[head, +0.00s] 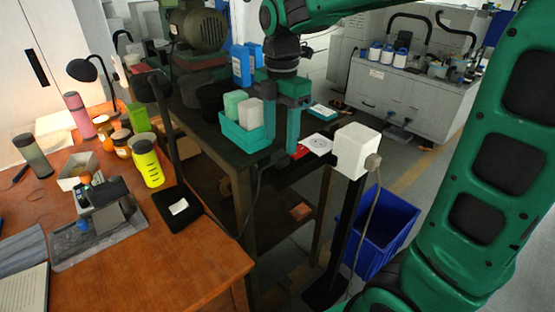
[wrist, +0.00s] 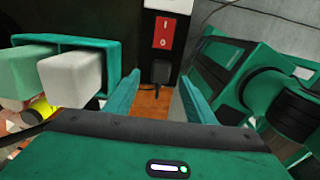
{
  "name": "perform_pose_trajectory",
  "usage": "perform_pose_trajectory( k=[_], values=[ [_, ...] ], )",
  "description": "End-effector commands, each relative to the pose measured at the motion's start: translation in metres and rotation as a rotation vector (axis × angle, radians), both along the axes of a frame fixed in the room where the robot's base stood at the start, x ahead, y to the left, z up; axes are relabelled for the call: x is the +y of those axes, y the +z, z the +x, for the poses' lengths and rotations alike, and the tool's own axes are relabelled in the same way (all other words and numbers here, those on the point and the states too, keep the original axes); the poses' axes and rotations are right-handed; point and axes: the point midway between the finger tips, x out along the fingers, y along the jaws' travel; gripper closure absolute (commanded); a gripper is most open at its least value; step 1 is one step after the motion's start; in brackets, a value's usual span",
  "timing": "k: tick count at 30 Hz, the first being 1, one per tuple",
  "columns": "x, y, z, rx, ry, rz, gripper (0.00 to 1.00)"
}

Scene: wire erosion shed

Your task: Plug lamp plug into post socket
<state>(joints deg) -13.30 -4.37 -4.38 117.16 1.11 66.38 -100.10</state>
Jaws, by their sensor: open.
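My gripper (head: 285,138) is open and points down beside the green caddy, above a dark bar at the post. In the wrist view its two green fingers (wrist: 158,88) stand apart. A black plug-like block (wrist: 160,70) shows between and beyond the fingertips, just under a red I/O switch (wrist: 167,33); I cannot tell whether it touches them. The red switch also shows in the head view (head: 300,152). A white box (head: 357,150) tops a black post (head: 345,235); a grey round plug (head: 373,162) with a hanging cable is at its right side. I cannot tell which is the lamp plug.
A green caddy (head: 243,139) with two pale blocks stands close left of my gripper. A black stand (head: 185,210) and a cluttered wooden desk (head: 180,270) are at left. A blue bin (head: 380,235) sits behind the post. A dark cable (head: 255,200) hangs below the bar.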

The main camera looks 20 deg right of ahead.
Motion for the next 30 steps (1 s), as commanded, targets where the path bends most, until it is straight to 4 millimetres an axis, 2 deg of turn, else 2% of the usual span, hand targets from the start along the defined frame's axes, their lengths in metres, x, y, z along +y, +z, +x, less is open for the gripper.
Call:
perform_pose_trajectory(
  k=[6,11,23,24,29,30],
  values=[
    [0.000,-0.030,-0.002,0.005,0.000,-0.001,0.50],
    [0.001,-0.047,-0.002,0.004,0.000,0.000,0.50],
    [0.000,-0.050,-0.001,0.001,0.000,0.001,0.50],
    [0.000,-0.050,-0.001,0.001,0.000,0.001,0.55],
    [0.000,-0.050,-0.001,0.001,0.000,0.001,0.92],
    [0.000,-0.050,-0.001,0.001,-0.001,0.001,0.92]
  ],
)
